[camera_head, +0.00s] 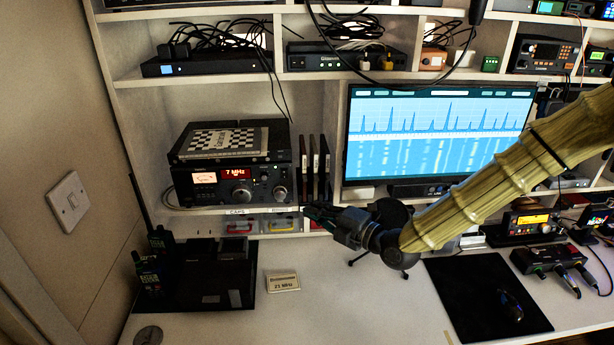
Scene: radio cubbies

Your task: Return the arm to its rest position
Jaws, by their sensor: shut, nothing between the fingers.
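My arm (505,180) reaches in from the right edge of the head view. It looks yellow-brown and banded, and ends in a dark wrist joint. My gripper (310,211) points left, above the white desk, in front of the cubby divider right of the 7 MHz radio (235,185). Its dark fingers are shut with nothing visible between them. The fingertips are small and dark against the shelf, so any touching of the books or shelf edge cannot be told.
A monitor (437,130) stands behind the arm. A black mat (485,300) lies below it. Handheld radios (150,270) stand on a dark mat at left, near a small 21 MHz card (283,281). Shelves with radios and hanging cables are above. The front middle desk (340,310) is clear.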

